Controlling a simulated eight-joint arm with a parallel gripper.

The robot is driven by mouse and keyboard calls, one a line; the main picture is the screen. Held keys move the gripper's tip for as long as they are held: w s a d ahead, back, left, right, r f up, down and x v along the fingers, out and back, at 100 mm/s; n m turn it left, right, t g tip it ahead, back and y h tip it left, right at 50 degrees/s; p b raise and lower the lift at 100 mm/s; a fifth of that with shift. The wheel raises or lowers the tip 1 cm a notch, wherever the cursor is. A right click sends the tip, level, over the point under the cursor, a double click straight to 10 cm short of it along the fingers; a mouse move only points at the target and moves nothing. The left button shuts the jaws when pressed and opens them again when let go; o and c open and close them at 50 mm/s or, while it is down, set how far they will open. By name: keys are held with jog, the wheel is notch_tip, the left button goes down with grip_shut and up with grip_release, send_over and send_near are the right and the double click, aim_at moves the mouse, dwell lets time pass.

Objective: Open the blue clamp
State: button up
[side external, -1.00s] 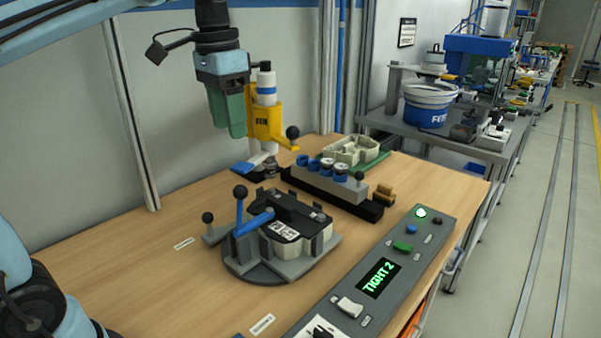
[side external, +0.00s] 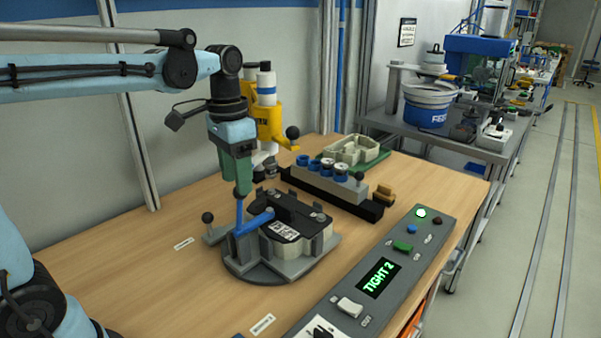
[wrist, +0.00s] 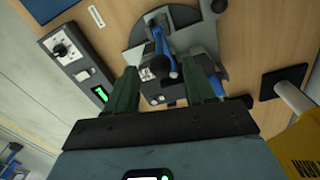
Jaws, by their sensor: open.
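The blue clamp (side external: 257,221) sits on the left side of the dark grey fixture, its lever standing upright and its blue arm reaching over the black part (side external: 293,216). My gripper (side external: 241,188) points down at the top of the lever, and its green fingers hide the lever's black knob in the side view. In the wrist view the blue clamp (wrist: 162,42) lies between the two spread fingers of my gripper (wrist: 164,84). My gripper is open; whether a finger touches the lever I cannot tell.
A second black knob (side external: 208,217) stands left of the clamp. A yellow stand (side external: 270,122) with a white bottle is behind my gripper. A grey block with blue rings (side external: 328,182) stands behind the fixture.

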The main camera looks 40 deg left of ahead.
aim_at(239, 200)
jog(key=shift+d+f, duration=0.1)
jog(key=shift+f, duration=3.1)
grip_shut()
